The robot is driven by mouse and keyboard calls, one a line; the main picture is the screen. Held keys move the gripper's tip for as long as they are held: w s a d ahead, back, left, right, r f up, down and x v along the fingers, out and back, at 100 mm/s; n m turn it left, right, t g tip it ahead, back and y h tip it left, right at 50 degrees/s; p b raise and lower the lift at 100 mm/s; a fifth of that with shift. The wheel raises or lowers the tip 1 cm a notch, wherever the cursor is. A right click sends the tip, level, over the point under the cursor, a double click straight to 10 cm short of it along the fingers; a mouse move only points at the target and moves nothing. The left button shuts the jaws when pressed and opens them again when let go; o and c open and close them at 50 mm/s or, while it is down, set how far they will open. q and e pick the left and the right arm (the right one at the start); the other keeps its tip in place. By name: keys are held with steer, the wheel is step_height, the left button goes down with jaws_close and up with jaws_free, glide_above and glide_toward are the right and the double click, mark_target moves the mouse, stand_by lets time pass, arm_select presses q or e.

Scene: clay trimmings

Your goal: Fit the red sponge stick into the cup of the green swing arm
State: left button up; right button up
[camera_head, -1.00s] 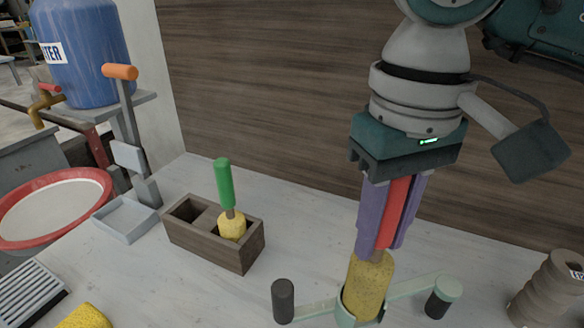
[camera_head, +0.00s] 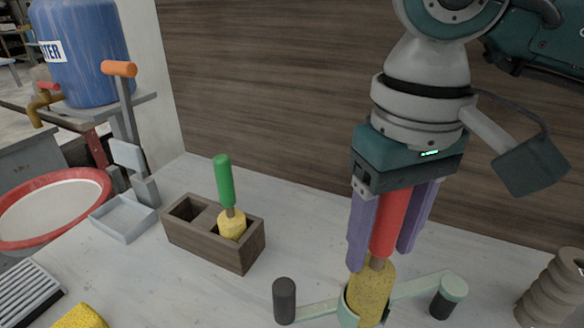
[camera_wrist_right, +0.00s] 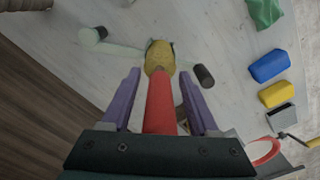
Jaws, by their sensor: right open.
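The red sponge stick (camera_head: 390,222) stands nearly upright, its yellow sponge end (camera_head: 371,290) inside the cup (camera_head: 349,317) of the green swing arm (camera_head: 415,285). My right gripper (camera_head: 384,255) is open, its purple fingers on either side of the red handle with gaps beside it. In the right wrist view the red handle (camera_wrist_right: 160,103) lies between the spread fingers, and the sponge (camera_wrist_right: 159,54) sits at the cup. How deep the sponge sits is partly hidden by the cup wall. My left gripper is not in view.
A wooden two-slot block (camera_head: 205,238) holds a green-handled sponge stick (camera_head: 224,180). A grey tray (camera_head: 124,218), a red-rimmed basin (camera_head: 105,185) and a yellow sponge (camera_head: 80,317) are at left. A ribbed clay-coloured piece (camera_head: 556,290) stands at right. The wooden wall is close behind.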

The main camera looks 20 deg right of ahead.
steer(key=shift+r, duration=0.25)
steer(key=shift+w+r, duration=0.1)
steer(key=shift+r, duration=0.2)
step_height(320, 180, up, 10)
steer(key=shift+r+b, duration=0.1)
steer(key=shift+b, duration=0.35)
steer(key=shift+r, duration=0.5)
